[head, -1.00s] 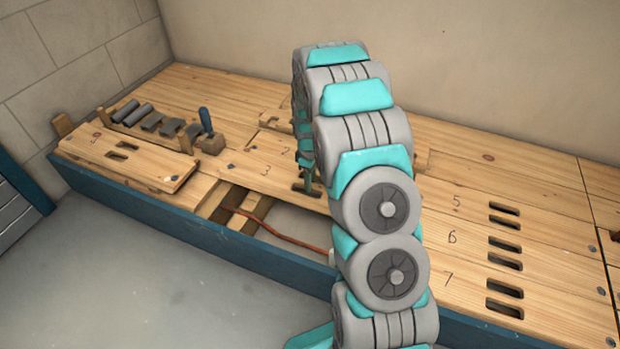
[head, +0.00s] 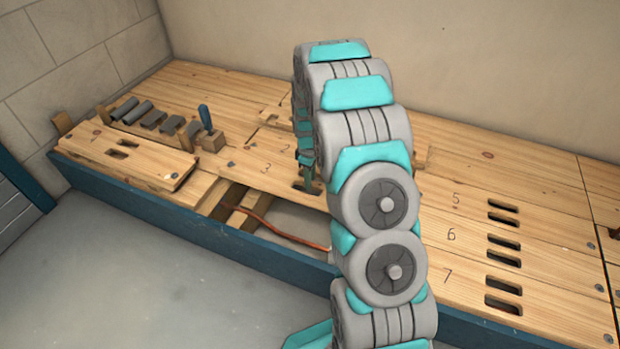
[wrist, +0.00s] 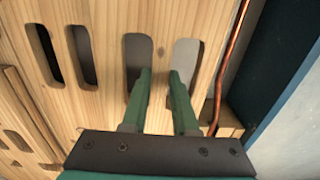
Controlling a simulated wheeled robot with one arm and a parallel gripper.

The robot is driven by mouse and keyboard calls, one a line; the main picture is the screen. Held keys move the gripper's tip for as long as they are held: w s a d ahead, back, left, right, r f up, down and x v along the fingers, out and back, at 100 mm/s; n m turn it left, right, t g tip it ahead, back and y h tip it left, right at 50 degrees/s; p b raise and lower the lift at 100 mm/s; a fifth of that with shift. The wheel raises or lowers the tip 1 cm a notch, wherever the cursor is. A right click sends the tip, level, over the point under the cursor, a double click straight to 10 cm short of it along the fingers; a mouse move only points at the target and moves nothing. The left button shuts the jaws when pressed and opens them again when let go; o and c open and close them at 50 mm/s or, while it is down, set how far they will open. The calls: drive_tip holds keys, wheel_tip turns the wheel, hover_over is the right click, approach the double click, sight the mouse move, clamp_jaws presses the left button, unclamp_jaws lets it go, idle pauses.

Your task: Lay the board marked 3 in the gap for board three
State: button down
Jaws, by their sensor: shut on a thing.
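The board marked 3 (head: 252,170) lies on the bench, in front of the board marked 2 (head: 272,142) and behind an open stretch of the deck. My gripper's green fingers (wrist: 160,85) reach into the two slots of this board in the wrist view. They are shut on the strip of wood between the slots. In the head view the gripper (head: 309,182) is partly behind my arm, which also hides the board's right part. The board looks level, close beside its neighbour. I cannot tell whether it sits fully down in the gap for board three.
The opening (head: 300,217) in front shows a copper pipe (head: 262,222) and wooden joists. A loose slotted board (head: 140,158) lies on the deck at left. Behind it stands a rack of grey pieces (head: 152,118) and a blue-handled tool (head: 205,117). Boards 5, 6 and 7 lie right.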

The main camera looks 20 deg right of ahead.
drive_tip(key=shift+f, duration=1.55)
idle(0.6)
drive_tip(key=c, duration=0.6)
unclamp_jaws()
